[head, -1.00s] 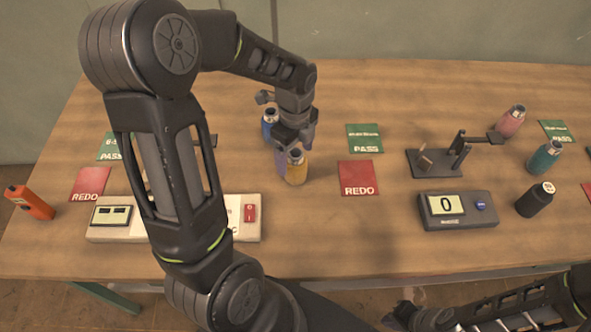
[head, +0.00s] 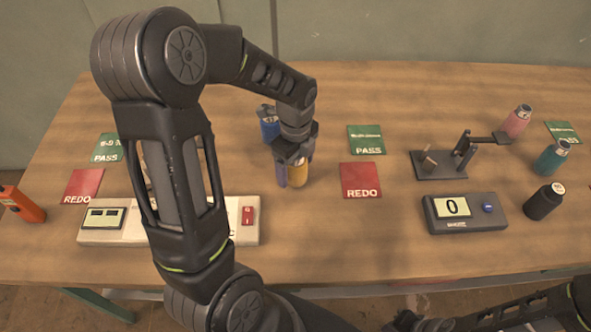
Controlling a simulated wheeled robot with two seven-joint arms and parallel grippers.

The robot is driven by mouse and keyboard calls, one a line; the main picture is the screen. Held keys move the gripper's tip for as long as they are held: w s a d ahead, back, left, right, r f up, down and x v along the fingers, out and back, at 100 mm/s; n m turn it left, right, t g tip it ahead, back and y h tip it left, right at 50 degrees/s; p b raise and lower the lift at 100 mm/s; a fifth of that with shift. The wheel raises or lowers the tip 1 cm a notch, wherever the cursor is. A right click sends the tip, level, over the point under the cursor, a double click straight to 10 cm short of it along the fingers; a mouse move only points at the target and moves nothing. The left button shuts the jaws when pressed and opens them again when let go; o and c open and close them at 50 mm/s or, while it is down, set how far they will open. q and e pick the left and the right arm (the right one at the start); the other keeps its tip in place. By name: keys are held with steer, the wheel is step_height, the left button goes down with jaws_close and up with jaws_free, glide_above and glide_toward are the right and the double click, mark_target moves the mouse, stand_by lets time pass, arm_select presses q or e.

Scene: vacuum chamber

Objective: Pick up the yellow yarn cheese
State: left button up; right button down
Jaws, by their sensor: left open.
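A yellow cylinder like a small bottle (head: 297,176) stands upright on the table near its middle; no yarn texture or cheese shape shows. My left gripper (head: 291,158) is open, directly above and around the cylinder's top, hiding the top. Whether the fingers touch it cannot be told. A narrow purplish upright shape (head: 280,174) shows right beside the yellow cylinder, partly under the gripper. My right arm shows at the lower right edge; its gripper is too cut off to read.
A blue bottle (head: 269,124) stands just behind the gripper. A red REDO card (head: 360,180) and a green PASS card (head: 366,139) lie to the right. A white device (head: 110,228) lies front left, a grey display box (head: 463,212) front right. A dark stand (head: 445,163) is at right.

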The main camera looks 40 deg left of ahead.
stand_by(0.3)
arm_select(q)
steer(key=c, duration=1.5)
